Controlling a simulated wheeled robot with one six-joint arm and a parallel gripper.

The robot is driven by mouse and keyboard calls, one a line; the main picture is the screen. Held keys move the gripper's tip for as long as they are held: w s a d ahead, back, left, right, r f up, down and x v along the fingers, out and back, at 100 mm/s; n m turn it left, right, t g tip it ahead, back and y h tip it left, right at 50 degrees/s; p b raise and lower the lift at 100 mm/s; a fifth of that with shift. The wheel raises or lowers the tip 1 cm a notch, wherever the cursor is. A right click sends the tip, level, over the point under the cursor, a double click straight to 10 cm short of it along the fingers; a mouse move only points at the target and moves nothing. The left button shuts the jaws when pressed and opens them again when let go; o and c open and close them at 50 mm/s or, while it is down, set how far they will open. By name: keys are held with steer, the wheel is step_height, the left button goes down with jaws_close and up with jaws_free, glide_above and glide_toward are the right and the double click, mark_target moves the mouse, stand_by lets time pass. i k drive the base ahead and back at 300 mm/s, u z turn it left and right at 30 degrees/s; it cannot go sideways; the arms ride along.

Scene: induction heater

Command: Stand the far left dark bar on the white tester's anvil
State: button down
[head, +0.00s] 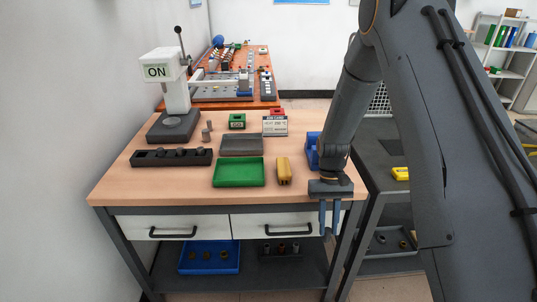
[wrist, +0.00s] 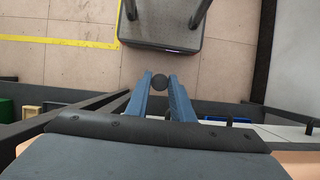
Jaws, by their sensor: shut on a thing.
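My gripper (head: 330,232) hangs fingers down beyond the table's front right edge, far from the tester. In the wrist view my gripper (wrist: 160,84) is shut on a dark round bar (wrist: 160,81), seen end-on between the fingertips.
Small grey pieces (head: 207,131) stand beside the tester. A dark cart (head: 385,165) is at right. The table's front left is clear.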

mark_target(171, 120)
steer(key=z, duration=1.55)
steer(key=k, duration=0.8)
steer(key=u, duration=1.9)
steer(key=i, duration=0.2)
steer(key=u, duration=0.1)
